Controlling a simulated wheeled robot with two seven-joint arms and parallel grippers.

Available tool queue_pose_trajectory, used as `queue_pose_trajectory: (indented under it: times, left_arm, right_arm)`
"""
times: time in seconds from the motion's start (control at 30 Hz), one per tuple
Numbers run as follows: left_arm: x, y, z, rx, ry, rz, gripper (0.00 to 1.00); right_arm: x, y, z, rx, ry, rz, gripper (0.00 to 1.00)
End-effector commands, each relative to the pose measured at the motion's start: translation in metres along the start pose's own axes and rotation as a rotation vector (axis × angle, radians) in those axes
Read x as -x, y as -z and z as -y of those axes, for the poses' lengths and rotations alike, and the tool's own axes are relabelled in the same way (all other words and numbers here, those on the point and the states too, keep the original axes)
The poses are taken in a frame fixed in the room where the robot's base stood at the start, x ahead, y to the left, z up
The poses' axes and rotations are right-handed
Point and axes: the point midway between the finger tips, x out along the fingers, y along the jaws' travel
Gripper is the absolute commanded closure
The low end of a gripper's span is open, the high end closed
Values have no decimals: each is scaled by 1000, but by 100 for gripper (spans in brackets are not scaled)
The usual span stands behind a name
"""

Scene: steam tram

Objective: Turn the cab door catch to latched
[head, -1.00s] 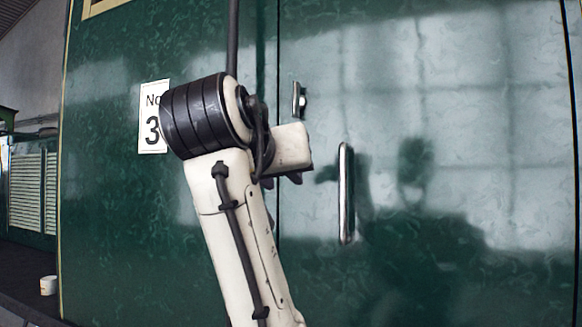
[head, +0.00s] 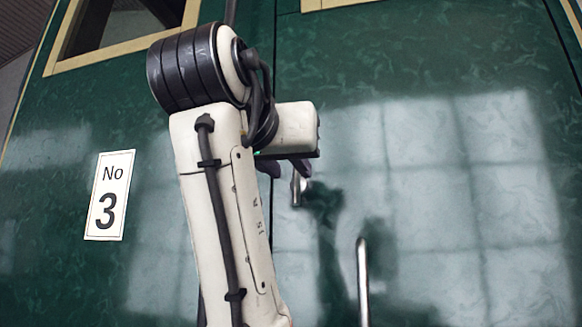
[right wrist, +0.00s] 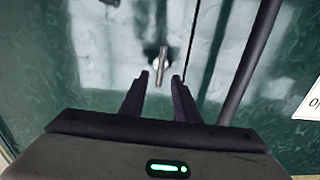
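The cab door catch (head: 296,188) is a small metal lever on the green cab door (head: 450,130), just right of the door seam. It stands about upright in the head view. The right wrist view shows the catch (right wrist: 161,64) as a short bar on a round base, just beyond my fingertips and roughly in line with the gap between them. My right gripper (head: 288,170) is open and empty, with its fingers at the upper part of the catch in the head view. In the right wrist view the gripper (right wrist: 160,77) has its two dark fingers apart. Contact cannot be told. My left gripper is out of view.
A vertical metal door handle (head: 362,280) stands out below and right of the catch. A dark pole (right wrist: 250,65) runs beside the seam. A "No 3" plate (head: 108,195) is on the panel at left. Framed windows are above.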

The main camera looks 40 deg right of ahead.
Motion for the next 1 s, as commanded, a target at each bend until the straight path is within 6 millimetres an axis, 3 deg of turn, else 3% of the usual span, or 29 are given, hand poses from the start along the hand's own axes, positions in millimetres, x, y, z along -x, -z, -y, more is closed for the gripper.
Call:
queue_pose_trajectory:
  times: [0.23, 0.6, 0.77, 1.0]
  left_arm:
    - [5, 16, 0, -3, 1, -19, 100]
    - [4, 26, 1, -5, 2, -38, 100]
    - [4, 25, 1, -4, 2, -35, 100]
    - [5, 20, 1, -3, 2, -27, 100]
  right_arm:
    - [-32, 1, 0, 1, -1, 0, 71]
    - [-38, 0, 0, 0, 1, -1, 71]
    - [-38, 0, 0, 0, 1, -1, 98]
    - [-38, 0, 0, 0, 1, -1, 100]
